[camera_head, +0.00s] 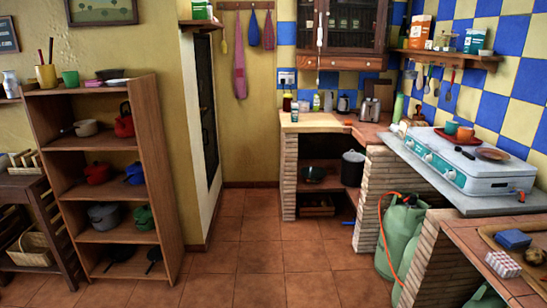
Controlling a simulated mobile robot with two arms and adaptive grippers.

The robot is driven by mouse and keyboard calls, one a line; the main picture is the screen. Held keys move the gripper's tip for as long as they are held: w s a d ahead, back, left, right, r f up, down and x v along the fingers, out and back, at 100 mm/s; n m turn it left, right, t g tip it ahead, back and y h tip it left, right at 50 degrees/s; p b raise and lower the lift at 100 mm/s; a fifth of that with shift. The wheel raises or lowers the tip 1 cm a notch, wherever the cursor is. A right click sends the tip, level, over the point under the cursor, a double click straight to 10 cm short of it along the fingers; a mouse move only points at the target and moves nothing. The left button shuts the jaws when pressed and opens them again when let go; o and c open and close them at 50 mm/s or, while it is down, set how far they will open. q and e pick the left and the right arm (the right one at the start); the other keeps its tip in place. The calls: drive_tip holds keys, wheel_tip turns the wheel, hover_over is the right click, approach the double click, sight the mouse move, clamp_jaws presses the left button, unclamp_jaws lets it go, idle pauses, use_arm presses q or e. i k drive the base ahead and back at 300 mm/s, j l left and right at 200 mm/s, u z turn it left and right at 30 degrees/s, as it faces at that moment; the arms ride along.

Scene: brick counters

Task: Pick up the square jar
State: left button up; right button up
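Neither of my grippers is in view. I cannot pick out a square jar for sure. More boxes and containers stand on the right wall shelf (455,57).
A wooden shelf unit with pots (109,143) stands at left. A white stove (465,160) sits on the right counter, with green gas bottles (400,235) below. The tiled floor (262,255) in the middle is clear.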

sight(439, 43)
drive_tip(key=i+l, duration=0.2)
drive_tip(key=i, duration=0.25)
drive_tip(key=i+l, duration=0.15)
drive_tip(key=i, duration=0.3)
drive_tip(key=i+l, duration=0.2)
drive_tip(key=i, duration=0.25)
drive_tip(key=i+l, duration=0.2)
drive_tip(key=i, duration=0.25)
drive_tip(key=i+l, duration=0.15)
drive_tip(key=i, duration=0.3)
drive_tip(key=i+l+z, duration=0.1)
drive_tip(key=i+z, duration=0.4)
drive_tip(key=z, duration=0.85)
drive_tip(key=i+j, duration=0.05)
